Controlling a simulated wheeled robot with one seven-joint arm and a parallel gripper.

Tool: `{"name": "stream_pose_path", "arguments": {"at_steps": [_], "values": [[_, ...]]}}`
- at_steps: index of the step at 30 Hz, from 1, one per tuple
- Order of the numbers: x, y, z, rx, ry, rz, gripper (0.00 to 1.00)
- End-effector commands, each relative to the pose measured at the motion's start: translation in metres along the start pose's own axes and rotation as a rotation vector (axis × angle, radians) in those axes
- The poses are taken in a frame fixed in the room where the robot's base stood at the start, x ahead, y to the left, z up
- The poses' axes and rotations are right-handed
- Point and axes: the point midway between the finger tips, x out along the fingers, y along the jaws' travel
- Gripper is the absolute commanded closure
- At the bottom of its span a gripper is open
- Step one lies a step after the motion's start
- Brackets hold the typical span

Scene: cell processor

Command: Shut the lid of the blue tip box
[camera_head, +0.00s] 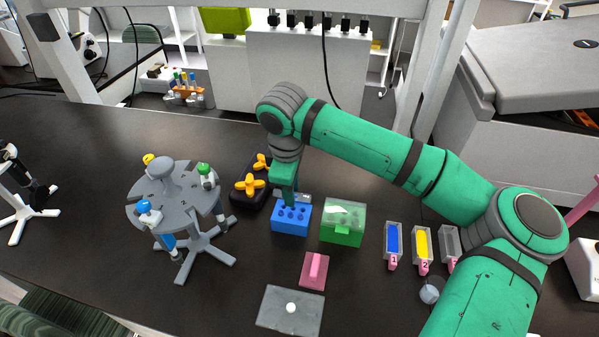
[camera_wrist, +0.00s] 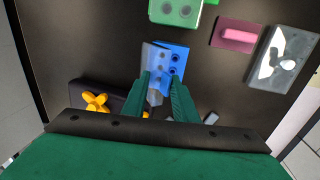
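The blue tip box (camera_head: 291,219) stands on the dark bench, with several dark holes showing in its top. In the wrist view the blue box (camera_wrist: 177,62) has its clear greyish lid (camera_wrist: 150,56) folded open along one side. Part of the lid also shows behind the box in the head view (camera_head: 305,197). My gripper (camera_head: 290,199) points down at the rear edge of the box, by the lid. In the wrist view the two green fingers (camera_wrist: 161,80) are apart, with part of the lid showing between them. Whether a finger touches the lid cannot be told.
A green tip box (camera_head: 342,233) with a clear lid stands close to the right. A black unit with yellow knobs (camera_head: 250,185) is close to the left, beside a pipette stand (camera_head: 170,205). A pink block (camera_head: 314,270), a grey plate (camera_head: 290,312) and numbered troughs (camera_head: 393,243) lie nearby.

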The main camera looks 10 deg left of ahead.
Motion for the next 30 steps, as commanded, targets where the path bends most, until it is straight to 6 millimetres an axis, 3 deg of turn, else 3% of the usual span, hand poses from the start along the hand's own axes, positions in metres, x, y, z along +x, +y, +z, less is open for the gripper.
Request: {"name": "stream_pose_path", "arguments": {"at_steps": [18, 30], "values": [[-0.046, -0.011, 0.0, -0.001, 0.0, 0.001, 0.77], [-0.052, -0.012, 0.0, 0.001, 0.0, 0.0, 0.77]]}}
